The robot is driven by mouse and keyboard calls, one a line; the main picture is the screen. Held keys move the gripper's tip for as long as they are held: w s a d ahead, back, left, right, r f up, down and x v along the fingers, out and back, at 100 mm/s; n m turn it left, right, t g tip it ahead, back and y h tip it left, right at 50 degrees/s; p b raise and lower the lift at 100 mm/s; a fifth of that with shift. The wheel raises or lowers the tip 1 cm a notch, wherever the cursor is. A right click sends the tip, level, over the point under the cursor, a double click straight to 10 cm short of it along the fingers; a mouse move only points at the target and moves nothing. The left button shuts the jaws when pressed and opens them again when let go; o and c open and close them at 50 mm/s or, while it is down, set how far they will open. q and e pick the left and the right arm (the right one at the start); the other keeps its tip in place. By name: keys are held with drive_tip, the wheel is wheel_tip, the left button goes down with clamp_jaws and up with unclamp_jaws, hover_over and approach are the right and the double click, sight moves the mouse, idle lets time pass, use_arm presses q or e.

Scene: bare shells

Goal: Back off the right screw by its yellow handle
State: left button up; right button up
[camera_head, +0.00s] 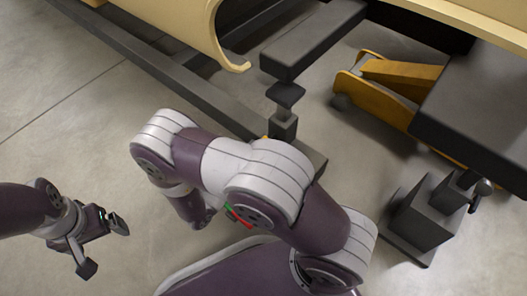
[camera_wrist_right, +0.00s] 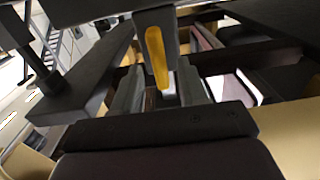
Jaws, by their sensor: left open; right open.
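In the right wrist view a yellow handle (camera_wrist_right: 156,55), set in a grey piece, stands between the two fingers of my right gripper (camera_wrist_right: 160,90). The fingers are open, one on each side; I cannot tell whether either touches it. In the head view my right arm hides that gripper. A dark screw stand (camera_head: 284,124) rises just beyond the arm, with its foot partly hidden. A second dark screw stand (camera_head: 427,212) is at the right. I cannot tell which one the yellow handle belongs to. My left gripper (camera_head: 104,247) is open and empty above the floor.
A dark beam (camera_head: 312,40) lies over the nearer stand. A cream curved shell (camera_head: 180,22) is at the upper left, above a long dark rail (camera_head: 150,75). A yellow-orange frame (camera_head: 385,85) stands at the right. Bare floor (camera_head: 60,130) is open at the left.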

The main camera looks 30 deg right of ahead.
drive_tip(key=shift+b+x, duration=0.4)
drive_tip(key=shift+x, duration=0.8)
drive_tip(key=shift+w+d, duration=0.15)
drive_tip(key=shift+d, duration=0.2)
clamp_jaws()
